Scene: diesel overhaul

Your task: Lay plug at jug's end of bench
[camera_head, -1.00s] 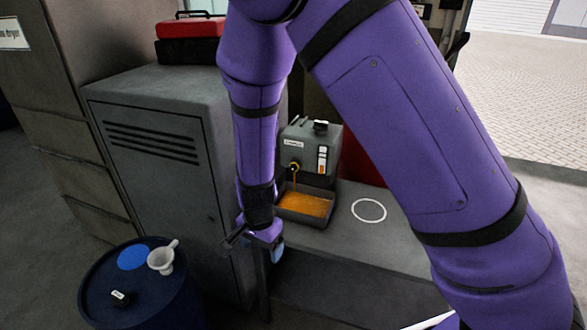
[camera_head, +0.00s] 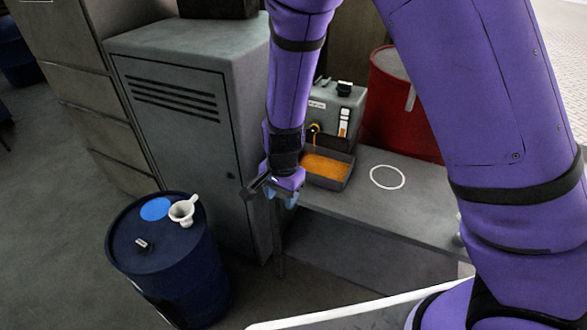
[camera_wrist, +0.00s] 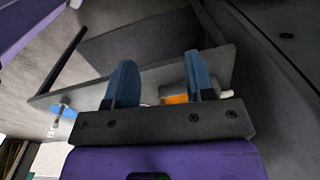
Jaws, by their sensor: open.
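My gripper (camera_head: 282,194) hangs at the bench's left front corner, just left of the orange-filled tray. In the wrist view its two blue fingers (camera_wrist: 158,68) are apart with nothing held between them. The grey bench (camera_head: 415,205) runs right from the cabinet. I cannot make out the plug for certain; a small dark piece with a white label (camera_head: 142,244) lies on the blue drum. A small pale object (camera_wrist: 64,103) stands near the bench's far end in the wrist view; it may be the jug, but it is too small to tell.
A white ring (camera_head: 388,177) marks clear benchtop. A grey cabinet (camera_head: 185,105) and red drum (camera_head: 392,120) stand near.

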